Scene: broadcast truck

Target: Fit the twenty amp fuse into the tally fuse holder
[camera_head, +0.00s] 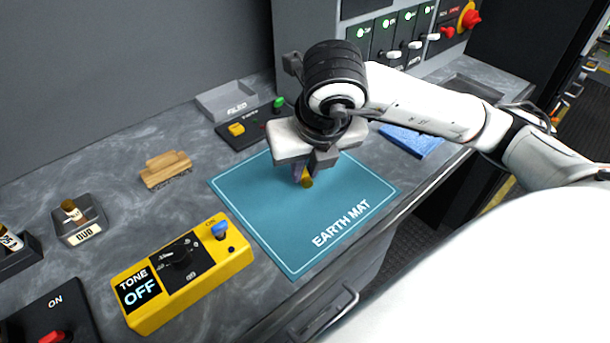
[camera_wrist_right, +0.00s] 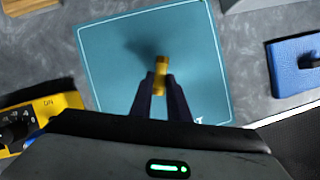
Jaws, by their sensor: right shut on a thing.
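My right gripper (camera_head: 303,176) is shut on a small yellow-brass fuse (camera_head: 307,182) above the teal earth mat (camera_head: 290,250). In the right wrist view the fuse (camera_wrist_right: 161,70) stands out between the two dark fingertips (camera_wrist_right: 160,85). Its rating cannot be read. A black block (camera_head: 228,136) with a yellow piece and a green piece stands behind the mat; its label is too small to read, so I cannot tell whether it is the tally fuse holder. At the left edge another labelled fuse (camera_head: 10,240) sits in a dark holder. My left gripper is not in view.
A grey tray marked DUD (camera_head: 85,232) holds a brass-capped fuse. A yellow tone box (camera_head: 150,308) reading OFF stands left of the mat. A wooden block (camera_head: 166,168), a grey FILED tray (camera_head: 225,98) and a blue pad (camera_head: 412,142) lie around. Switch panels (camera_head: 400,40) stand behind.

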